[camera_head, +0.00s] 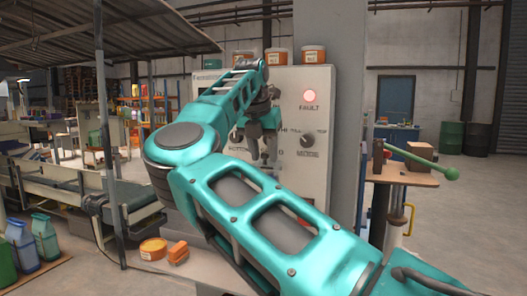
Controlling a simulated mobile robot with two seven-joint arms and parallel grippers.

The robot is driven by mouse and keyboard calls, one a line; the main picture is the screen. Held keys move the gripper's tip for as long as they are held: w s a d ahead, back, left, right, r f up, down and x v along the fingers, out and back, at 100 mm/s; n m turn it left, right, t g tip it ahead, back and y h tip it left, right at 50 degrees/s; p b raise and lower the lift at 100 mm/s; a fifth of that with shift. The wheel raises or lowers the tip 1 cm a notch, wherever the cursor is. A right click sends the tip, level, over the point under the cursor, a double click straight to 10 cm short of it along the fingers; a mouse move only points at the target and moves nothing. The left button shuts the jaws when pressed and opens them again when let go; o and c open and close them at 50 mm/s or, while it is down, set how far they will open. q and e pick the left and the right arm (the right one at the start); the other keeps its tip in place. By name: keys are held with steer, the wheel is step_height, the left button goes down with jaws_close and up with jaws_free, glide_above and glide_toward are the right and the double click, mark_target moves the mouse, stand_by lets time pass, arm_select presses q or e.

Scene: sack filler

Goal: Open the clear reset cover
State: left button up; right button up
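The grey control panel (317,165) stands straight ahead, with a lit red fault lamp (310,96) and a dark selector knob (307,140) on its right half. My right arm reaches in from the lower right and bends back toward the panel. My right gripper (266,150) is in front of the panel's middle, left of the knob. Its fingers are small and dark, and I cannot tell whether they are open or touch anything. I cannot make out the clear reset cover; my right arm and gripper hide part of the panel. My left gripper is out of view.
Orange tubs (313,54) stand on top of the panel. Another orange tub (153,248) and an orange block (178,252) lie on the surface below. A grey post (348,130) rises beside the panel. A wooden stand with a green-handled lever (420,160) is at right.

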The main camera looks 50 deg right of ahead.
steer(key=shift+o, duration=0.7)
steer(key=shift+r, duration=0.1)
steer(key=p+v, duration=0.1)
steer(key=v, duration=1.2)
steer(key=shift+s, duration=0.1)
